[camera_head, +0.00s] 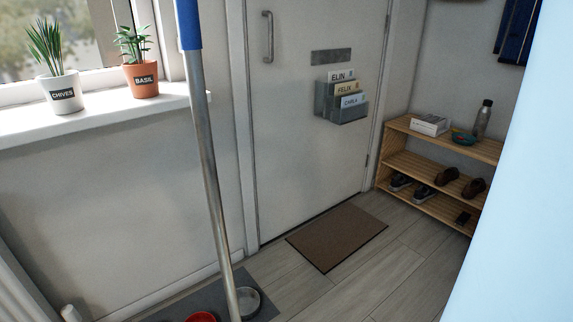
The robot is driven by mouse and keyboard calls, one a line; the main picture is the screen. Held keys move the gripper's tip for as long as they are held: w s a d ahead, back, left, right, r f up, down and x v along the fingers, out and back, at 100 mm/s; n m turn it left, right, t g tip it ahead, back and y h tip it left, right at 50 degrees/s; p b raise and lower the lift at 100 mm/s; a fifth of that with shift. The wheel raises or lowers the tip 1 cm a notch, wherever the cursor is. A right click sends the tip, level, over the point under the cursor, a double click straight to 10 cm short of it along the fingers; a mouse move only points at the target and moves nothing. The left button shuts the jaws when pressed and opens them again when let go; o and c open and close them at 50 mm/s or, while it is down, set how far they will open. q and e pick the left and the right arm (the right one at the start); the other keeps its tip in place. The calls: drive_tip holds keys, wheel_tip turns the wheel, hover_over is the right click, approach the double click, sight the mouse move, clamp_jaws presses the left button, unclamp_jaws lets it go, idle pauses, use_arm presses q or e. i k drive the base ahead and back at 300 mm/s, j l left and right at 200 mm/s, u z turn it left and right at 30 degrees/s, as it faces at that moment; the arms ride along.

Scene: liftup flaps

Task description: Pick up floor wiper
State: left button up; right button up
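A long pole with a silver shaft (207,150) and a blue grip (188,25) stands nearly upright, left of the picture's middle, close in front of me. It looks like the floor wiper's handle. Its lower end runs out at the bottom edge, so its head is hidden. The top of the blue grip is cut off by the upper edge. Neither of my grippers shows in the head view.
A grey mat (262,304) with a red bowl (201,317) and a metal bowl (248,300) lies by the pole's foot. Behind are a windowsill with potted plants (62,95), a door (290,120), a brown doormat (337,236) and a wooden shoe rack (400,124). A pale blue surface (525,200) blocks the right side.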

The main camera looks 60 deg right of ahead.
sight(187, 20)
drive_tip(key=z, duration=1.2)
drive_tip(key=k+j+u, duration=0.25)
drive_tip(key=k+j, duration=0.25)
drive_tip(key=k+j+u, duration=0.3)
drive_tip(key=k+j, duration=0.2)
drive_tip(key=j, duration=0.2)
drive_tip(key=k+j, duration=0.4)
